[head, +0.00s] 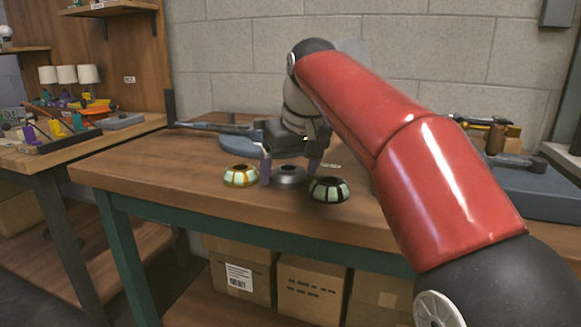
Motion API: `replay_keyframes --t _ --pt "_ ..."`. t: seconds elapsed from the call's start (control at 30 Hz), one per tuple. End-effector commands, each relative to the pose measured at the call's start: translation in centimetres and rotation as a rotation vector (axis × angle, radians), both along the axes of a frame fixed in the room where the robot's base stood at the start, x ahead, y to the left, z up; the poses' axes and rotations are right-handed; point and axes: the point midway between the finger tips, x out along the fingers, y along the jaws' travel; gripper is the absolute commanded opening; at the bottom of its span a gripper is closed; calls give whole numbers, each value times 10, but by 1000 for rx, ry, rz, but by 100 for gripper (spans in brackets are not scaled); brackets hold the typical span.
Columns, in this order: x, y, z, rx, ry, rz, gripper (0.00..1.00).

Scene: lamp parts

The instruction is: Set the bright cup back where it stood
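Three small round cup-like pieces stand in a row near the table's front edge in the head view. The left one is a bright cream-and-yellow striped cup (241,176). The middle one is a plain shiny grey metal cup (289,177). The right one is a dark cup with pale green panels (330,190). I cannot tell for sure which is called the bright cup. My gripper (289,170) points down over the middle cup, its fingers apart on either side of it. Small gaps show between the fingers and that cup, so it looks open and not holding anything.
The wooden table (140,165) has free room at its left front. A blue-grey round lamp base with an arm (235,138) lies behind my gripper. A blue-grey slab (530,190) with tools lies at the right. Another bench (40,155) with small lamps stands at the left.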

Motion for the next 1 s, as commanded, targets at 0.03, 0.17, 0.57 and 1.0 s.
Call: replay_keyframes --t 0.03,0.17,0.57,1.0 --pt "0 0 0 0 0 0 81" --pt "0 0 0 0 0 0 81" --pt "-16 -7 52 1 -5 0 81" --pt "-106 -50 49 0 -2 -3 81"
